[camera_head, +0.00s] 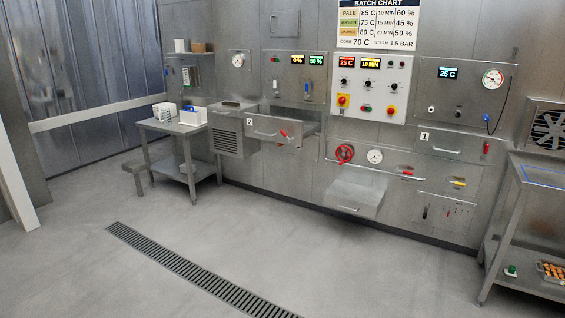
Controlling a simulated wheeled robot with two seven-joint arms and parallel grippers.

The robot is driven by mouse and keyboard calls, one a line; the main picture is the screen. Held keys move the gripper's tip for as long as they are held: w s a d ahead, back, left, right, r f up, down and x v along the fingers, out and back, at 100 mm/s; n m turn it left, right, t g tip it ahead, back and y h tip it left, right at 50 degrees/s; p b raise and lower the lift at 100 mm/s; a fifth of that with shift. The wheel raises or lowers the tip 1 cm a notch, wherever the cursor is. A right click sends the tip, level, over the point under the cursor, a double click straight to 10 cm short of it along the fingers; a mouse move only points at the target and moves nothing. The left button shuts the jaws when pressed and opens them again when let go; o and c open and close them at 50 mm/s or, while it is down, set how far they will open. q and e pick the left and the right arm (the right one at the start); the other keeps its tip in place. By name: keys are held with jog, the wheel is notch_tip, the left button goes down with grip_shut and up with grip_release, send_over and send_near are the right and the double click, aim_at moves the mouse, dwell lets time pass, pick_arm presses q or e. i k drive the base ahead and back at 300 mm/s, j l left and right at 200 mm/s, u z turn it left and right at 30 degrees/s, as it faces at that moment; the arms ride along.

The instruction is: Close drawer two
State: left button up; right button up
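Drawer two (273,133) is a steel drawer in the wall of machines, left of the middle of the head view. Its front bears a "2" label at the left, a bar handle and a small red lever (284,133) at the right. It stands pulled out from the wall, with its open top and right side wall showing. Neither of my grippers is in view.
Drawer one (454,143) sits flush in the wall at the right. A lower steel box (354,194) juts out below the red handwheel (344,153). Steel tables stand at left (179,129) and right (543,175). The floor in front is clear, with a flat drain grate (190,272).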

aim_at(260, 126)
jog(key=i, duration=3.35)
